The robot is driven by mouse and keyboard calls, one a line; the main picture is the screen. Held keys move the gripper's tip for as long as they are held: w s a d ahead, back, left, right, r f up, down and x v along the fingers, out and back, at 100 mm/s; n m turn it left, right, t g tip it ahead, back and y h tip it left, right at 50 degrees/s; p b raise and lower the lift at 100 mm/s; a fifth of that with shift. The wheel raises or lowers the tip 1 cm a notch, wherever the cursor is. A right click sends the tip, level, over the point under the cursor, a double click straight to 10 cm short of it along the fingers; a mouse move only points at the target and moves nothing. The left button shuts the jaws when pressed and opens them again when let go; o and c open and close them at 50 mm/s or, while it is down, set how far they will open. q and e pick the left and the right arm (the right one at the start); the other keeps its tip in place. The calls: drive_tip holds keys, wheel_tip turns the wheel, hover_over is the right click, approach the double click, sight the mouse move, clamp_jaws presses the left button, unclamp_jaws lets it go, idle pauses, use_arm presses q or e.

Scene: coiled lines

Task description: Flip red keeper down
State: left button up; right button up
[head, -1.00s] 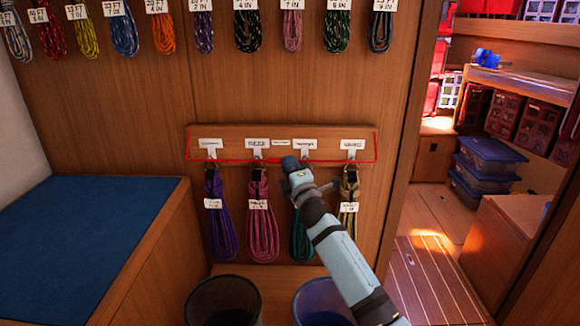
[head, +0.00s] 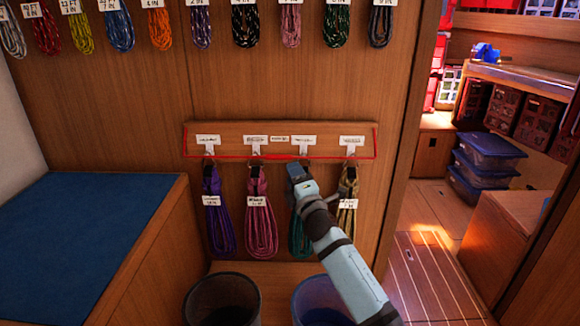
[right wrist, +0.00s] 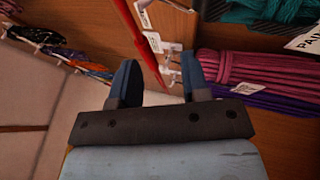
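The red keeper (head: 230,157) is a thin red bar running along the lower part of the wooden hook board (head: 230,131), with its ends bent up at both sides. It crosses in front of the white hooks. In the right wrist view the red keeper (right wrist: 143,42) slants down, its lower end near the space between my fingers. My right gripper (head: 296,168) is just below the bar, in front of the teal coil (head: 300,235). In the right wrist view my right gripper (right wrist: 160,78) has its two blue fingers apart, with nothing clearly held. My left gripper is out of view.
Purple (head: 220,230), pink (head: 260,230) and tan (head: 347,215) coils hang beside the teal one. Several more coils hang above. A dark bin (head: 222,300) and a blue bin (head: 318,300) stand below. A blue-topped bench (head: 85,235) is at left.

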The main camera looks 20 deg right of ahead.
drive_tip(key=v, duration=1)
drive_tip(key=shift+r, duration=0.2)
drive_tip(key=shift+s, duration=0.1)
